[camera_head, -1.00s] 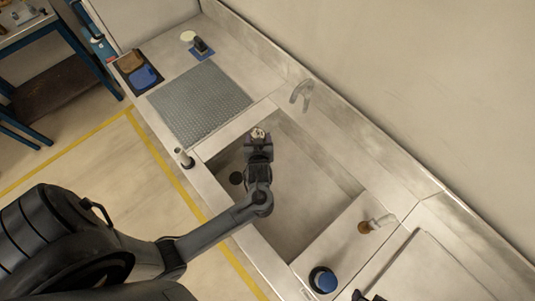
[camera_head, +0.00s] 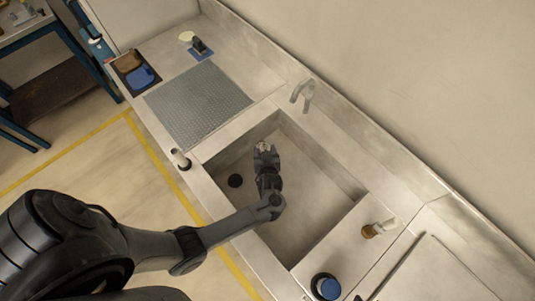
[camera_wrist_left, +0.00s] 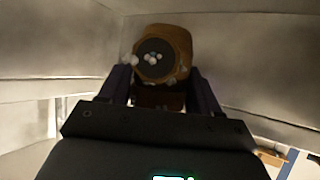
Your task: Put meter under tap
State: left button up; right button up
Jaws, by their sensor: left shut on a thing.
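The brass-brown meter (camera_wrist_left: 162,55) with a dark round face sits between the fingers of my left gripper (camera_wrist_left: 160,88) in the left wrist view. White blobs show on and around its face. In the head view my left gripper (camera_head: 266,152) is shut on the meter (camera_head: 264,146), over the sink basin. The tap (camera_head: 303,90) stands at the sink's back edge, above and to the right of the gripper in the picture, with a clear gap between them. My right gripper is not in view.
The sink basin (camera_head: 318,205) has steep walls and a dark drain (camera_head: 235,181). A ribbed mat (camera_head: 198,105) lies to its left. A short post (camera_head: 181,160) stands at the front edge.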

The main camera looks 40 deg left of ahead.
pick_arm(q)
jog(key=shift+w+a+f, duration=0.15)
jog(key=shift+w+f, duration=0.15)
jog(key=shift+w, duration=0.25)
jog(key=shift+w+a+f, duration=0.1)
jog(key=shift+w+f, duration=0.15)
jog(key=shift+w, duration=0.3)
jog(key=shift+f+b, duration=0.85)
jog(key=shift+f, duration=1.2)
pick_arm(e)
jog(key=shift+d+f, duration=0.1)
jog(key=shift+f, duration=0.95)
pick_arm(q)
jog(key=shift+f, duration=0.1)
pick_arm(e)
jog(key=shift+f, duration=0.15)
pick_arm(q)
jog(key=o, duration=1.4)
